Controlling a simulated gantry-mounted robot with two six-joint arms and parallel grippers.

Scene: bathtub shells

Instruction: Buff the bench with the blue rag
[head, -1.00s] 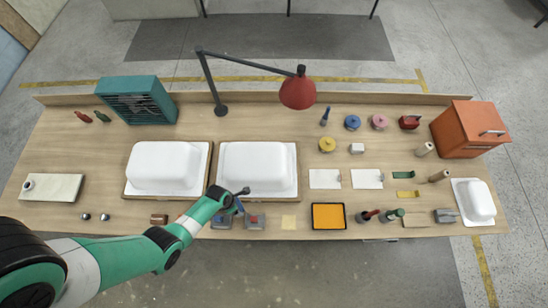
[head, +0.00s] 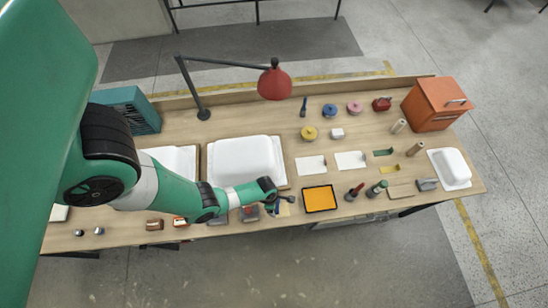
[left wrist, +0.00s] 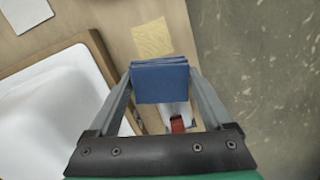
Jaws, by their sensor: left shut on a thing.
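The blue rag (left wrist: 160,84) is a folded dark blue cloth, held between the two fingers of my left gripper (left wrist: 160,75) in the left wrist view. In the head view my left gripper (head: 287,199) is over the front edge of the wooden bench (head: 240,118), right of the second white tub shell. The rag is mostly hidden by the gripper there. I cannot tell whether the rag touches the bench top. My right gripper is in neither view.
A white tub shell (head: 243,160) lies in a wooden frame left of the gripper. A yellow sheet (left wrist: 152,38) lies just beyond the rag. An orange tray (head: 319,199) is to the right. A red lamp (head: 275,83) and an orange cabinet (head: 436,104) stand farther back.

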